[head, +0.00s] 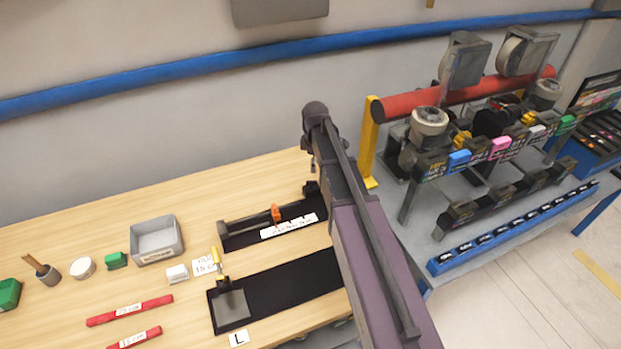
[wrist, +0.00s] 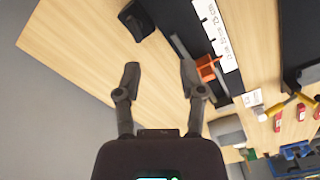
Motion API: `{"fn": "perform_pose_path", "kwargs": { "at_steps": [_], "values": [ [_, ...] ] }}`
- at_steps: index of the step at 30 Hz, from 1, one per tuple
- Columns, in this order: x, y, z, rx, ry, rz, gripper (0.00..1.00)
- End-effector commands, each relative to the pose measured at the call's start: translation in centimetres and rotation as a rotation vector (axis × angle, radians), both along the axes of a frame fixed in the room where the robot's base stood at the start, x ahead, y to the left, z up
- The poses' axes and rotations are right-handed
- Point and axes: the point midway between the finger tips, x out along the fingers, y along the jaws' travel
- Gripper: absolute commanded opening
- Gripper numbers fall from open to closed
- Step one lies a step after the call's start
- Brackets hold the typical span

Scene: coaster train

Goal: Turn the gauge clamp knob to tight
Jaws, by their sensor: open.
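The gauge is a black board (head: 235,240) with a dark rail and a white marked scale strip (head: 290,226), lying on the wooden bench. An orange clamp piece (head: 276,213) sits on the rail; I cannot make out its knob or setting. In the wrist view the orange piece (wrist: 206,68) is just right of my right fingertip, beside the scale strip (wrist: 216,30). My gripper (wrist: 160,72) is open and empty, with bare bench wood between its fingers. A black block (wrist: 137,18) lies beyond the fingertips. My arm hides the gripper in the head view.
A second black board with a grey plate (head: 232,308) and a yellow-handled part (head: 216,262) lies in front. A grey bin (head: 157,241), red bars (head: 130,310) and small items stand left. A yellow post (head: 369,145) and machine bench are right.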

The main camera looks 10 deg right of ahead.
Motion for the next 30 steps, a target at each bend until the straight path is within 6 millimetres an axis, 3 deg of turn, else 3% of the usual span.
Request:
{"fn": "perform_pose_path", "kwargs": {
  "at_steps": [1, 3, 9, 30],
  "values": [
    [1.6, 0.0, 0.5, 0.0, 0.0, 0.057, 0.51],
    [2.7, 0.0, 0.7, 0.0, 0.0, 0.132, 0.51],
    [4.4, 0.1, 1.0, 0.0, 0.0, 0.257, 0.51],
    [4.6, 0.2, 0.4, 0.0, 0.0, 0.279, 0.51]
  ]
}}
